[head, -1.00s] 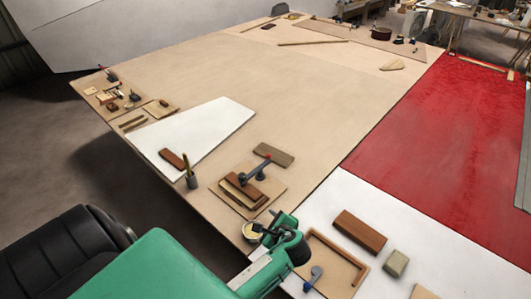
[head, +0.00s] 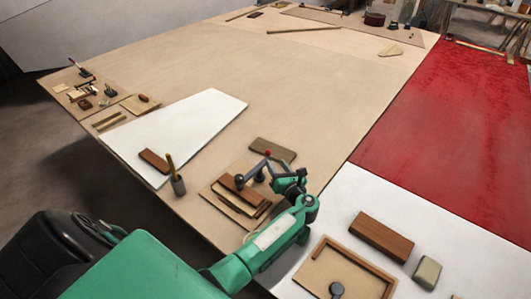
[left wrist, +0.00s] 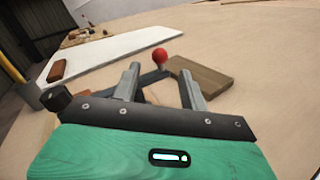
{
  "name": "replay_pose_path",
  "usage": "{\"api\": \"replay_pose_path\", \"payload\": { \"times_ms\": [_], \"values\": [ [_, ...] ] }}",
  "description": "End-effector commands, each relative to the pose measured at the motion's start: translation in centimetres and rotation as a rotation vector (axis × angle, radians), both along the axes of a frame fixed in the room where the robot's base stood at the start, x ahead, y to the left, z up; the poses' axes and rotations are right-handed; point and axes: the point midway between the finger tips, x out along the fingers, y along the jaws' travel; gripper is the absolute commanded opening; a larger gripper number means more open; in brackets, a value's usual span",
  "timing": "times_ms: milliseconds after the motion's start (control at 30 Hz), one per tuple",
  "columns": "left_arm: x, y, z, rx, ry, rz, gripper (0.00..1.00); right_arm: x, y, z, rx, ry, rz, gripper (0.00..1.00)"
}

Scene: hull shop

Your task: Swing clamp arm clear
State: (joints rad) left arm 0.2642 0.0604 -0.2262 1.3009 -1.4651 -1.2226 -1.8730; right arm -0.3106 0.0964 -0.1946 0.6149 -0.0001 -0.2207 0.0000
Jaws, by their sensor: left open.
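The clamp arm (head: 253,169) is a dark grey bar with a red ball knob (head: 267,153) at its far end. It lies over a stack of brown wood blocks (head: 229,189) on a small board (head: 214,201). My left gripper (head: 272,173) is just right of the arm, near the knob end. In the left wrist view, the open fingers (left wrist: 158,72) point toward the red knob (left wrist: 160,55), which shows just beyond and between the tips. Nothing is held. Part of the clamp arm is hidden behind the left finger there. My right gripper is not in view.
A grey-brown wood block (head: 272,149) lies just beyond the knob. A pot with a brush (head: 177,184) stands left of the clamp board. A white panel (head: 195,125) lies behind it. A brown block (head: 381,236) is on the right. The table's middle is clear.

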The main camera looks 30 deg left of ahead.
Motion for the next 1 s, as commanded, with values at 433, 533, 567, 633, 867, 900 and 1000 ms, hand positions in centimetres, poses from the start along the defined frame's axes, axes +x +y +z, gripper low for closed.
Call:
{"api": "replay_pose_path", "payload": {
  "times_ms": [433,533,567,633,867,900,1000],
  "values": [
    [4.3,7.1,-0.3,0.000,-0.002,0.000,0.44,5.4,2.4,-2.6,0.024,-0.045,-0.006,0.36],
    [4.7,7.7,-0.2,-0.001,0.000,0.000,0.44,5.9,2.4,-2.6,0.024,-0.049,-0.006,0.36],
    [4.8,7.8,-0.2,-0.001,0.000,0.000,0.44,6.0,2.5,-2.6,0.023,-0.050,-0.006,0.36],
    [4.9,8.0,-0.1,-0.002,0.000,0.001,0.44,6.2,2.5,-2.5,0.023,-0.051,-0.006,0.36],
    [4.9,8.1,0.0,-0.002,0.000,0.001,0.44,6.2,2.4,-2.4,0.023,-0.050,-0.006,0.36],
    [4.9,8.1,0.0,-0.001,0.000,0.000,0.42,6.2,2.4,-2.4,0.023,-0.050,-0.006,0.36],
    [4.9,8.1,0.0,-0.001,0.000,0.000,0.22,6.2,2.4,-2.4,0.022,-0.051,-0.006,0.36]
  ]
}}
